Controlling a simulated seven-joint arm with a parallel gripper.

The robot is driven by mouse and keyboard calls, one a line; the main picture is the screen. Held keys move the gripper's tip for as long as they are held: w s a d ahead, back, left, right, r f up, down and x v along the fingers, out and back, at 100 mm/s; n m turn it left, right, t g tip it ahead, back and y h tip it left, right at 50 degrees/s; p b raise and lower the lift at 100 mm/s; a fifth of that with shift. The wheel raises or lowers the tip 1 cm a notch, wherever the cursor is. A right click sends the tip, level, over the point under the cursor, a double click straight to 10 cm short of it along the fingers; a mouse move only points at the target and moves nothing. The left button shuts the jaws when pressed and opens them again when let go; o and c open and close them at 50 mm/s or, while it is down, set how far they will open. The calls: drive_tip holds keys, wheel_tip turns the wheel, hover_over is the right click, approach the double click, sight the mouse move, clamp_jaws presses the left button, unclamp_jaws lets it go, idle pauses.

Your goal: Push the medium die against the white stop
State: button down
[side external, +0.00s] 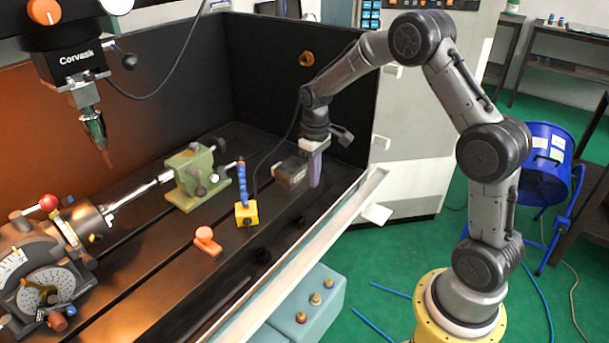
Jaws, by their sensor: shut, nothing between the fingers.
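My gripper (314,183) points down over the right part of the dark machine bed, its long purple-grey fingers together and nothing seen between them. I cannot make out the medium die or the white stop for certain in the side external view. A small grey box-like thing (290,172) sits just left of the fingers. I cannot tell whether it touches them or what it is.
A blue-stemmed yellow base (246,213) and an orange knob piece (207,240) stand on the bed (180,270). A green tailstock (196,176) and the indexing chuck (70,235) lie left. A dark wall (305,95) closes the back; a pale rail (330,220) edges the front.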

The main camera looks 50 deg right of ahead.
wheel_tip(320, 180, up, 9)
drive_tip(key=shift+w, duration=0.15)
